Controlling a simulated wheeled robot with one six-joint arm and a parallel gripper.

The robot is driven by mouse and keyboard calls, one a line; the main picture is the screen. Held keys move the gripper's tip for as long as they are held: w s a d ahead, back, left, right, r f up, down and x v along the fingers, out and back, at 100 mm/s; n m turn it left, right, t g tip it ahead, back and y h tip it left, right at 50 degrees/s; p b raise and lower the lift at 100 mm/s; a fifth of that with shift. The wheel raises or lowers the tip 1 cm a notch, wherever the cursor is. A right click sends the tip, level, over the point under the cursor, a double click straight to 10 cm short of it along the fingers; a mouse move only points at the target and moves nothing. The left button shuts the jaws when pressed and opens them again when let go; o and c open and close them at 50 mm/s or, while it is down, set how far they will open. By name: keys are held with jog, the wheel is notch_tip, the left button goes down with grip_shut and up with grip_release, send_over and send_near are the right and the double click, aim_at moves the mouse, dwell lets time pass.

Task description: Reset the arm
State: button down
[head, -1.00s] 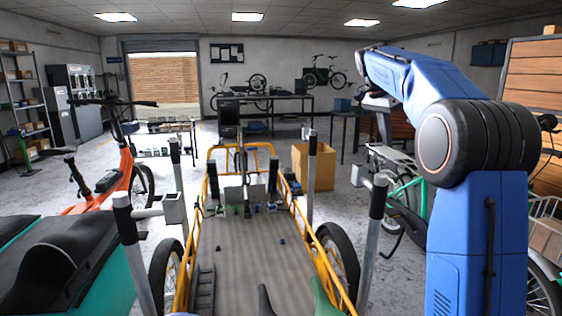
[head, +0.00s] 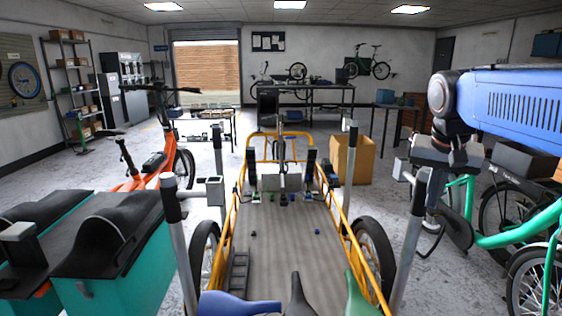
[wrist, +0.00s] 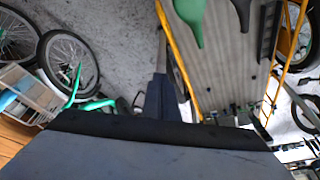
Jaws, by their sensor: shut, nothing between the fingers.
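My blue arm (head: 520,98) reaches in from the right edge in the head view, with its dark wrist hanging at its left end. My gripper (head: 433,200) points down beside the right-hand grey post, over the floor near the green bike; its tips are small and partly lost against the background there. In the wrist view my gripper (wrist: 160,82) shows as dark blue fingers, shut and empty, left of the yellow cargo bed rail.
A yellow-railed cargo bed (head: 285,235) stands ahead, with grey posts (head: 410,240) around it. A green bike (head: 510,232) is at right, close to the arm. A cardboard box (head: 350,160) stands behind. An orange bike (head: 150,172) and teal boxes (head: 115,265) are at left.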

jog(key=s+a+f+n+y, duration=0.1)
jog(key=s+a+f+n, duration=0.2)
jog(key=s+f, duration=0.6)
jog(key=s+a+f+n+t, duration=0.1)
jog(key=s+a+f+n, duration=0.2)
jog(key=s+f, duration=0.6)
jog(key=shift+s+f+y, duration=0.2)
jog(key=shift+s+y, duration=0.2)
jog(key=shift+s, duration=0.1)
